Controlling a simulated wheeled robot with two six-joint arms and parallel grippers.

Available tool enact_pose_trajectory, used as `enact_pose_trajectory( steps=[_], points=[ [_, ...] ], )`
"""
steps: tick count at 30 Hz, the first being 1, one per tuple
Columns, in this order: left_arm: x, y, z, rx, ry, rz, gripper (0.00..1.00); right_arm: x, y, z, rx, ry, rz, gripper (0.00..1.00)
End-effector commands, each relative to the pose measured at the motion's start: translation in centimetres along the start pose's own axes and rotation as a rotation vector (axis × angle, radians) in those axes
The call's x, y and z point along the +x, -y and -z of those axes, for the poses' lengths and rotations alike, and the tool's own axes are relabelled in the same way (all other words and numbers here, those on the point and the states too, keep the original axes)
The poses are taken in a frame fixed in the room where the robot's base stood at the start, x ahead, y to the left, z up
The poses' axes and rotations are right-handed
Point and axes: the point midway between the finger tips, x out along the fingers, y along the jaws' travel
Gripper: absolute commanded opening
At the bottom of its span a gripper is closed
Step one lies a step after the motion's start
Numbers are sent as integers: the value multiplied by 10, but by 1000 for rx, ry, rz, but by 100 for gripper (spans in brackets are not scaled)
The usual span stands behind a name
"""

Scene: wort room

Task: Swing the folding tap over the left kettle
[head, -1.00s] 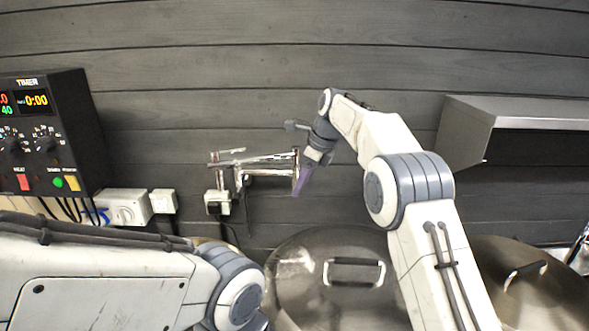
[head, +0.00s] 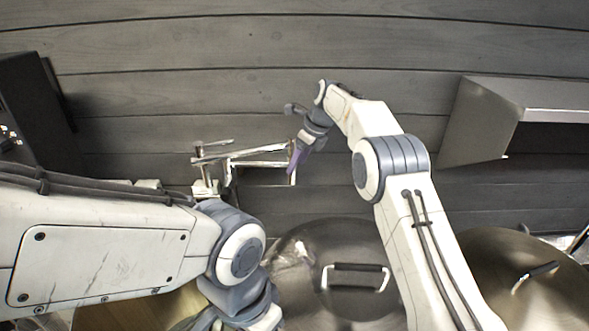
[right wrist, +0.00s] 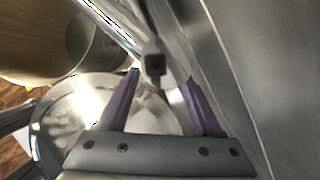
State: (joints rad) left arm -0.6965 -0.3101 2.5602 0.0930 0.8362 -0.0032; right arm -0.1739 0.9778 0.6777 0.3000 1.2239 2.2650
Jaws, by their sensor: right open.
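The folding tap (head: 258,153) is a shiny jointed metal pipe on the dark plank wall. Its arm reaches right and ends in a downward spout (head: 292,176). My right gripper (head: 295,160) is at that spout end. In the right wrist view its purple fingers (right wrist: 160,88) are apart, with a dark square-ended metal piece (right wrist: 155,65) showing between them; contact cannot be told. The left kettle (head: 140,312), tan, is mostly hidden behind my left arm. An open tan kettle (right wrist: 40,45) also shows in the right wrist view. My left gripper's fingers are not clearly visible.
A lidded steel kettle (head: 310,265) with a black-gripped handle stands in the middle, another (head: 535,285) at the right. A metal hood (head: 500,120) juts from the wall at right. A dark control box (head: 30,110) hangs at far left.

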Motion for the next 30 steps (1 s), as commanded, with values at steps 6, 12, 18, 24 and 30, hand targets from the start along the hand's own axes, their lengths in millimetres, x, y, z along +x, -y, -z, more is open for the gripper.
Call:
enact_pose_trajectory(
  steps=[6,12,18,24,30],
  points=[
    [-17,-1,1,-1,0,0,52,31,0,0,0,-2,-2,66],
    [-20,-2,1,-1,0,0,52,45,1,2,1,-1,1,66],
    [-20,-2,1,-1,1,0,52,46,2,3,3,0,2,66],
    [-20,-2,1,-1,1,0,52,45,2,2,3,0,2,8],
    [-20,-2,1,-1,1,0,52,45,2,2,3,1,2,0]
  ],
)
